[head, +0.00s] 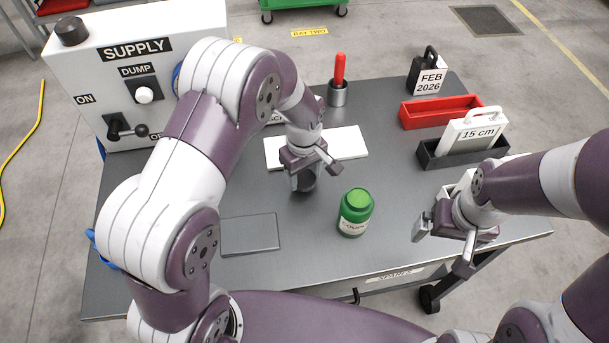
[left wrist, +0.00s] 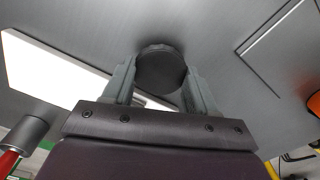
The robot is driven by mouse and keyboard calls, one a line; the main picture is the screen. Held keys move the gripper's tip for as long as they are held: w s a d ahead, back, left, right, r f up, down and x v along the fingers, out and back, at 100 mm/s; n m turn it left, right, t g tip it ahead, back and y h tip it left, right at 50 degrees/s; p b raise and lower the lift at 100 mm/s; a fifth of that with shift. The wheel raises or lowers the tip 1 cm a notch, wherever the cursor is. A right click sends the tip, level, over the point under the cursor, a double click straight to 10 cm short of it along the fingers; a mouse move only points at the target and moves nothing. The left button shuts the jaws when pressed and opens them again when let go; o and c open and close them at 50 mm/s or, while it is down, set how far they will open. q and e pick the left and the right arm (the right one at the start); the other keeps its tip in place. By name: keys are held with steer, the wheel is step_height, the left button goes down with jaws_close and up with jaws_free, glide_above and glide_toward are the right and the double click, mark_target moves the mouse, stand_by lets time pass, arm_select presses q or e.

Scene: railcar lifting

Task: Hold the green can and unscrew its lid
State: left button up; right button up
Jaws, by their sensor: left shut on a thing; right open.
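The green can (head: 354,222) stands upright on the grey table, with a lighter green lid (head: 358,199) on top and a pale label on its front. My left gripper (head: 303,177) is left of the can, apart from it. It is shut on a dark round-topped object (left wrist: 160,70), seen between its fingers in the left wrist view; the object's lower part is mostly hidden in the head view (head: 307,184). My right gripper (head: 443,248) is open and empty, to the right of the can near the front edge.
A white supply box (head: 80,85) stands at the left. A grey cup (head: 337,96) with a red handle and a white sheet (head: 348,142) are behind. Red (head: 415,115) and black (head: 428,156) trays sit right. A flat grey plate (head: 250,235) lies front left.

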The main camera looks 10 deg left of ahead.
mark_target(303, 178)
arm_select(q)
steer(key=shift+f, duration=1.25)
steer(key=o, duration=1.2)
steer(key=shift+c, duration=0.2)
step_height(303, 178, up, 12)
steer(key=s+a+m, duration=0.3)
steer(key=s+m, duration=0.1)
steer(key=s, duration=0.3)
steer(key=s+a+m+t, duration=0.1)
steer(key=s+a+m, duration=0.3)
steer(key=s, duration=0.3)
steer(key=shift+a+f+m+b, duration=0.15)
steer(key=shift+f+m+b, duration=0.1)
steer(key=shift+m+b, duration=0.25)
